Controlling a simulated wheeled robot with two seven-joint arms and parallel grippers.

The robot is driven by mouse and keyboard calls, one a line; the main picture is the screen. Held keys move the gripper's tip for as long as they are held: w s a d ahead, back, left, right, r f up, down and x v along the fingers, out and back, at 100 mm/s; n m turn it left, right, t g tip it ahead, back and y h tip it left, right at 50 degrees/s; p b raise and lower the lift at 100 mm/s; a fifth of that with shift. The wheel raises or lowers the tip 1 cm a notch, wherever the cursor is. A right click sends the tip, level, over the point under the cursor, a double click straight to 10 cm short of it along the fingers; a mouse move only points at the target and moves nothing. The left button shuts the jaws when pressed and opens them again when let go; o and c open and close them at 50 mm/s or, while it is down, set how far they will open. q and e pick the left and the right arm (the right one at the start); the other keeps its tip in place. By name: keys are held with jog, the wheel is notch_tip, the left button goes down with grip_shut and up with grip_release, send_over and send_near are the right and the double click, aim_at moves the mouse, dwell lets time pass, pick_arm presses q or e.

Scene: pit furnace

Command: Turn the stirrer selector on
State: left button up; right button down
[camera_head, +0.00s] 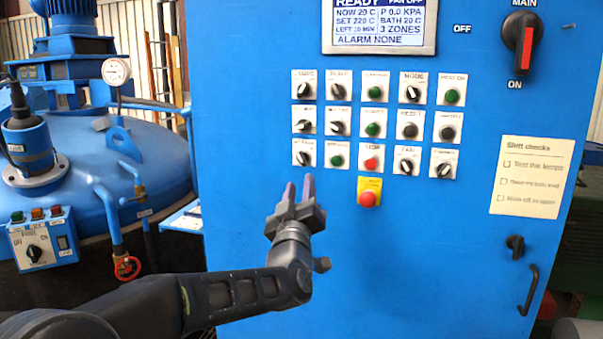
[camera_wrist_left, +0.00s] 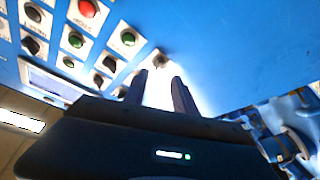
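The blue control panel (camera_head: 270,270) carries several rows of small selectors and buttons; their labels are mostly too blurred to tell which is the stirrer selector. A black selector (camera_head: 302,157) sits at the left end of the lowest row, its pointer slanted. My left gripper (camera_head: 300,183) is just below it, fingers pointing up at the panel, parted and empty. In the left wrist view a dark knob (camera_wrist_left: 157,59) shows just beyond the fingertips, with white glare on the plate between them. Contact cannot be told. My right gripper is out of view.
A red emergency button (camera_head: 368,198) on yellow lies right of my gripper. The main switch (camera_head: 523,44) and display (camera_head: 380,24) are higher up. A blue vessel (camera_head: 90,170) with a small OFF/ON selector box (camera_head: 42,246) stands at left.

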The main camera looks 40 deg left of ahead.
aim_at(302, 163)
pick_arm(q)
jog(key=shift+s+a+r, duration=0.1)
jog(key=shift+r, duration=0.1)
jog(key=shift+r, duration=0.1)
jog(key=p+x, duration=0.2)
jog(key=x, duration=0.4)
jog(key=shift+w+a+r, duration=0.15)
jog(key=shift+w, duration=0.2)
jog(key=shift+w+a, duration=0.3)
jog(key=shift+w, duration=0.1)
grip_shut()
